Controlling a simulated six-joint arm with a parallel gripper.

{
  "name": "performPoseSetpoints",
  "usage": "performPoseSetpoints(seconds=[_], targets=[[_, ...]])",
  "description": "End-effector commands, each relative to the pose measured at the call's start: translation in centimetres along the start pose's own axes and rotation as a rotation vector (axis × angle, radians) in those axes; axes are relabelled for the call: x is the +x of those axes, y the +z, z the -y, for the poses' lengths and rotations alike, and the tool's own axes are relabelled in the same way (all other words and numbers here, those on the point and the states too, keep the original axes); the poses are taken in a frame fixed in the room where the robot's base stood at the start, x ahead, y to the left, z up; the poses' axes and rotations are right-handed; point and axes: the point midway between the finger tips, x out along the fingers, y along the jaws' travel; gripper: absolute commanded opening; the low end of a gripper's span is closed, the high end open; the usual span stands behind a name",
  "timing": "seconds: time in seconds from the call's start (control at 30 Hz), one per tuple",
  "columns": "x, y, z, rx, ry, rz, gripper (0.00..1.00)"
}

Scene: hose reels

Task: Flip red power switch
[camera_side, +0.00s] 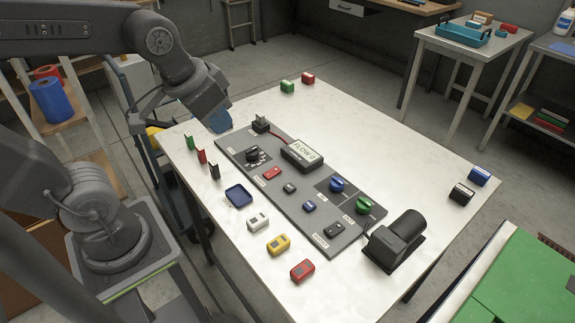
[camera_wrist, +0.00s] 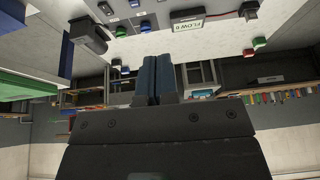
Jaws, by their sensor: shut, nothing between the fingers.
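The dark control panel (camera_side: 300,215) lies on the white table. The red switch (camera_side: 272,173) is on its left half, between the black dial (camera_side: 253,154) and a small dark switch (camera_side: 290,188). My gripper (camera_side: 221,127) has blue fingers and is beyond the panel's upper left corner, apart from the red switch. In the wrist view my gripper's fingers (camera_wrist: 158,58) are side by side, shut and empty. The red switch cannot be made out in the wrist view. Whether it is on or off is too small to tell.
A display reading FLOW 0 (camera_side: 303,154) stands on the panel, with blue (camera_side: 337,185) and green (camera_side: 363,206) knobs rightward. A black motor (camera_side: 397,240) sits at the panel's right end.

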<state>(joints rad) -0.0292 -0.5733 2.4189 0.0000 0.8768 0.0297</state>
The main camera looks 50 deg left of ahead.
Motion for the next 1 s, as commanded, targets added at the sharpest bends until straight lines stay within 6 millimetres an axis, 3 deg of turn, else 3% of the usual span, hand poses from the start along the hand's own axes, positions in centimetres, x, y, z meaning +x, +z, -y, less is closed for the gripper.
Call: performPoseSetpoints(seconds=[0.2, 0.6, 0.77, 1.0], targets=[[-1.7, 2.6, -0.6, -0.002, 0.011, -0.066, 0.00], [-1.8, 2.8, -0.7, -0.010, 0.012, -0.070, 0.00], [-1.2, 1.7, -0.3, -0.106, 0.008, -0.042, 0.00], [1.9, -2.5, 1.2, -0.491, -0.020, 0.052, 0.00]])
